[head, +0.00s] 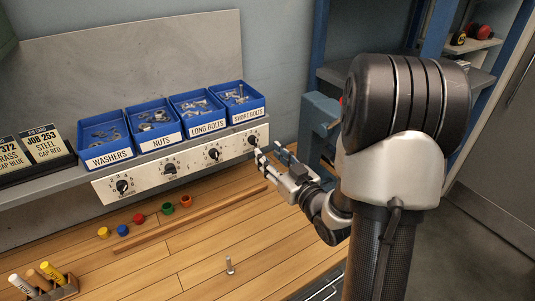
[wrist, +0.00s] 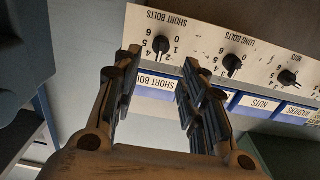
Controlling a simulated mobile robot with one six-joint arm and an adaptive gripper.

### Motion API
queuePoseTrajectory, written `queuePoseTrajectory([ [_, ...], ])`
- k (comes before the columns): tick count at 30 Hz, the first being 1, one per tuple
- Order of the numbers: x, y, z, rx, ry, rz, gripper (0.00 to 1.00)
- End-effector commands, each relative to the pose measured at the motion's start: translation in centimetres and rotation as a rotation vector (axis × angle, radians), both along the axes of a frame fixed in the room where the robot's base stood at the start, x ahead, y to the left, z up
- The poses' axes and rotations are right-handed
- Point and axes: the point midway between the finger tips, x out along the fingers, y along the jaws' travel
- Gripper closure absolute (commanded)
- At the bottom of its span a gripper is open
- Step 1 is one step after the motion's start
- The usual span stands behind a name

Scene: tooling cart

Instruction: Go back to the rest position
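My gripper (head: 270,153) is at the right end of the white dial panel (head: 140,184), close to the short bolts knob (head: 253,140). In the wrist view my gripper (wrist: 158,58) has its two fingers apart with nothing between them. That view is upside down, and the short bolts knob (wrist: 161,44) shows beyond the fingertips, apart from them. The long bolts knob (wrist: 232,62) and the nuts knob (wrist: 289,77) lie to its right there. My arm reaches in from the right of the head view.
Blue bins (head: 106,137) of washers, nuts and bolts stand on the shelf above the panel. A marker holder (head: 62,289) is front left. A blue rack (head: 318,112) stands behind my arm.

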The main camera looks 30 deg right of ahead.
Motion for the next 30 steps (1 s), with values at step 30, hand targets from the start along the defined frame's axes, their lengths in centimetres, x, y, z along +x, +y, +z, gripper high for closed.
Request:
queuePoseTrajectory([
  [30, -11.8, 9.0, 3.8, -0.115, 0.798, -0.191, 0.61],
])
